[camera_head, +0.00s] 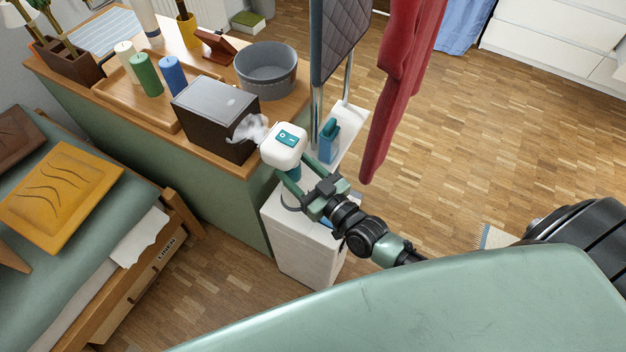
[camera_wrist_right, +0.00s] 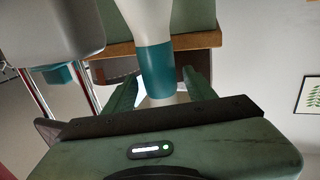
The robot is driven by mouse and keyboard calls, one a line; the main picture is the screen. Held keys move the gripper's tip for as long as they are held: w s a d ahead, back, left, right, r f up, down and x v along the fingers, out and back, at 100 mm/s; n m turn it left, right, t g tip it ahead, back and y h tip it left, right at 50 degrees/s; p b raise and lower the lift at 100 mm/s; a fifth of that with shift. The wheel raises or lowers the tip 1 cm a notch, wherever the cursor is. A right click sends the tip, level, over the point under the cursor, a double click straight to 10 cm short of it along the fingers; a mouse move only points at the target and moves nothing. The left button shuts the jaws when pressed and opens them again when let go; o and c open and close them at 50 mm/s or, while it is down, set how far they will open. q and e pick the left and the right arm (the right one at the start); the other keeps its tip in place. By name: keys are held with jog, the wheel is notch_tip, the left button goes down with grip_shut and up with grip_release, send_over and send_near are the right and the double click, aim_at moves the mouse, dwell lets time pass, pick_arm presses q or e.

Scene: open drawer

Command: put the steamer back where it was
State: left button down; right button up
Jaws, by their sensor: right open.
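The steamer (camera_head: 284,145) has a white head with a teal panel and a teal-banded handle. In the head view it stands roughly upright beside the dresser's corner; what supports it is hidden. My right gripper (camera_head: 294,186) is just below its head. In the right wrist view the teal band of the steamer's handle (camera_wrist_right: 156,72) lies between the two fingers of my right gripper (camera_wrist_right: 160,82), which are open with a small gap on each side. My left gripper is not in view.
A wooden-topped green dresser (camera_head: 285,120) holds a tissue box (camera_head: 215,115), a grey bowl (camera_head: 266,72) and candles. Open floor lies right.

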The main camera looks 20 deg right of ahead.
jog(key=v, duration=1)
jog(key=shift+s, duration=0.35)
